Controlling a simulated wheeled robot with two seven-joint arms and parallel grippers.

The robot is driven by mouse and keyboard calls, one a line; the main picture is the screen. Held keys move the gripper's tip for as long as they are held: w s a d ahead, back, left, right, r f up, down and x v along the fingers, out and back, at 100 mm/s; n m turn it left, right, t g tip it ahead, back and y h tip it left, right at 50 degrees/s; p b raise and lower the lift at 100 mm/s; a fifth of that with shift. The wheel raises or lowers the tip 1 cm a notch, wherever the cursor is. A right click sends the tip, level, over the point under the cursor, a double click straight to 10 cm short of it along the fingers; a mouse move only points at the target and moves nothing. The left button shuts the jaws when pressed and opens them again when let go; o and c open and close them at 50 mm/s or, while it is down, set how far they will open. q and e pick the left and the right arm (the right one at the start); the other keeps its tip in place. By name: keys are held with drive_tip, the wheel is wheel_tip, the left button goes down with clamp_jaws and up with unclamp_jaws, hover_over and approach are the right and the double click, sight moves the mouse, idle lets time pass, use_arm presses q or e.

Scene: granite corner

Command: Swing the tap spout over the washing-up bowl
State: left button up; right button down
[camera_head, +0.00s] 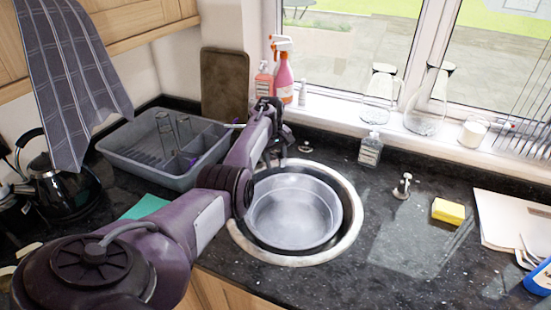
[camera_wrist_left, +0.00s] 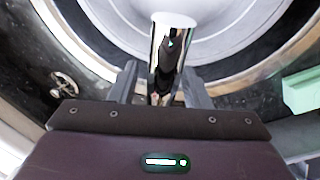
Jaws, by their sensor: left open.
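The grey round washing-up bowl (camera_head: 293,212) sits in the round steel-rimmed sink, and part of it fills the top of the left wrist view (camera_wrist_left: 235,22). The chrome tap spout (camera_wrist_left: 171,45) stands between the two fingers of my left gripper (camera_wrist_left: 162,85). The fingers are apart, with a gap visible on both sides of the spout. In the head view my left gripper (camera_head: 279,148) is behind the sink, and my arm and hand hide the tap. I cannot tell how far the spout tip is from the bowl. My right gripper is not in view.
A grey dish rack (camera_head: 130,153) stands left of the sink. Spray and soap bottles (camera_head: 284,82) are behind. A clear bottle (camera_head: 370,150), a chrome fitting (camera_head: 402,187) and a yellow sponge (camera_head: 448,211) stand to the right. A kettle (camera_head: 62,190) is far left.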

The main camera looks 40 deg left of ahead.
use_arm(q)
drive_tip(key=r, duration=0.2)
drive_tip(key=r+b, duration=0.1)
drive_tip(key=r, duration=0.4)
drive_tip(key=shift+s+a+r, duration=0.15)
drive_tip(key=shift+s+r, duration=0.15)
drive_tip(key=shift+r, duration=0.05)
